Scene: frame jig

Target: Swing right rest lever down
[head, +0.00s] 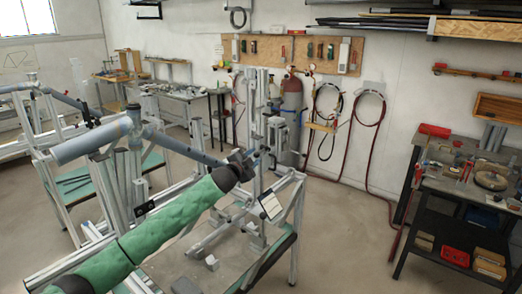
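The frame jig (296,212) is an aluminium-profile stand in the middle of the head view, with upright posts and a low bed. My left arm, in a green sleeve, reaches in from the lower left. Its dark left gripper (249,159) is at the upper part of the jig, close to the upright post and the end of a grey tube (180,147). The fingers are too small and dark to tell whether they are open or touching anything. I cannot make out the right rest lever for certain. My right gripper is not in view.
A tilted pale panel (271,205) is on the jig's right. A dark workbench (450,160) with tools and bins stands at the far right. The floor between jig and bench is clear.

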